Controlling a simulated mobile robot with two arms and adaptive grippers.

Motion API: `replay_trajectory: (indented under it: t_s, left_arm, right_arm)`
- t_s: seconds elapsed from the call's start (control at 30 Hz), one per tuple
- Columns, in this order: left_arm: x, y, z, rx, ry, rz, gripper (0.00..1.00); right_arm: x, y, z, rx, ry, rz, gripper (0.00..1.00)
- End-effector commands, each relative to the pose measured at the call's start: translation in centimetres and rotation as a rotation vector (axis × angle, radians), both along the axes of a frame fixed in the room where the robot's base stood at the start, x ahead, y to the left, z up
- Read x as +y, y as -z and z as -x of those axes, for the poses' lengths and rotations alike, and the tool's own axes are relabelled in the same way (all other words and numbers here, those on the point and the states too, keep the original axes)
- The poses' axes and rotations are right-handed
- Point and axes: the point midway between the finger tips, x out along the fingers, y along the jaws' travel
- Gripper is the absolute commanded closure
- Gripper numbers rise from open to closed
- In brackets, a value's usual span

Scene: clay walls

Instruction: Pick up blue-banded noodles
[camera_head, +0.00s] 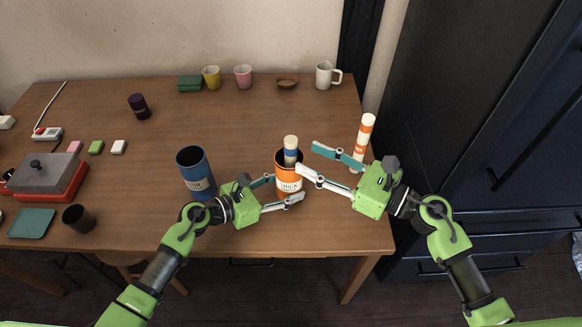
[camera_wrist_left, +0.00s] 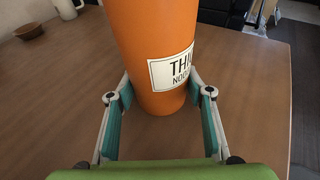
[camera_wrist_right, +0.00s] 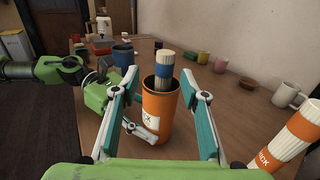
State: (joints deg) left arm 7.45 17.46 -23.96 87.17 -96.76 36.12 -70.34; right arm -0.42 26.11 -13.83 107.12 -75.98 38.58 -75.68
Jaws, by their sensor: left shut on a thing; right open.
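The blue-banded noodles (camera_head: 291,147), a pale bundle with a blue band, stand in the orange container (camera_head: 283,163); their lower part is hidden inside. The noodles also show in the right wrist view (camera_wrist_right: 164,62). My left gripper (camera_head: 287,187) is shut on the orange container low down; in the left wrist view its fingers flank the labelled wall (camera_wrist_left: 160,40). My right gripper (camera_head: 308,158) is open and empty, just right of the container. In the right wrist view its fingers lie left and right of the noodles and container, nearer the camera.
Orange-banded noodles (camera_head: 363,142) stand just beyond my right gripper, near the table's right edge. A blue container (camera_head: 195,174) stands left of my left gripper. Cups, a bowl (camera_head: 287,83) and a white mug (camera_head: 325,76) line the back. The table middle behind the orange container is clear.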

Motion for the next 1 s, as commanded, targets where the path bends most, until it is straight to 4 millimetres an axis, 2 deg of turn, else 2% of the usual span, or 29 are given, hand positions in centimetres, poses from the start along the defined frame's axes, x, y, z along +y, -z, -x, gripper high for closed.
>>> replay_trajectory:
  t_s: [0.27, 0.53, 0.87, 1.0]
  left_arm:
    - [0.0, 0.1, 0.0, 0.001, 0.000, -0.001, 0.65]
    - [0.0, 0.1, 0.0, 0.001, 0.000, -0.001, 0.65]
    - [0.0, 0.1, 0.0, 0.001, -0.001, -0.002, 0.65]
    - [0.0, 0.1, 0.0, 0.001, 0.000, -0.002, 0.65]
  right_arm:
    - [1.9, 0.1, -1.5, 0.001, 0.002, -0.003, 0.59]
    - [4.8, 0.3, -4.1, 0.002, 0.002, -0.005, 0.59]
    - [5.4, 0.4, -4.4, 0.005, 0.003, -0.002, 0.59]
    - [5.4, 0.4, -4.4, 0.004, 0.003, -0.003, 0.96]
